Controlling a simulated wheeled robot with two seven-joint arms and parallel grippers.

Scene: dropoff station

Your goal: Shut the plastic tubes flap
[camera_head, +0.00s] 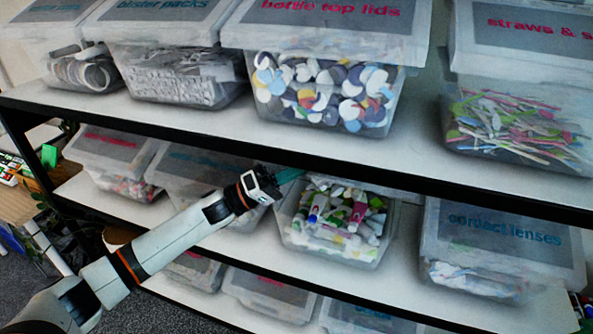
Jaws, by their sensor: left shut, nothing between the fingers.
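A clear bin of plastic tubes (332,252) stands on the middle shelf, with colourful tubes and caps showing inside. No closed lid with a label shows over its front, unlike the neighbouring bins. Its flap cannot be made out clearly, as the shelf above hides the bin's back and top. My left arm reaches in from the lower left. My left gripper (277,182) is shut and empty at the bin's upper left corner, just under the upper shelf edge. Whether it touches the bin or flap I cannot tell. My right gripper is not in view.
A closed contact lenses bin (500,245) stands to the right. Two closed bins stand to the left, one (205,180) partly behind my arm. The upper shelf's dark edge (330,170) runs close above my gripper. More bins fill the upper and lower shelves.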

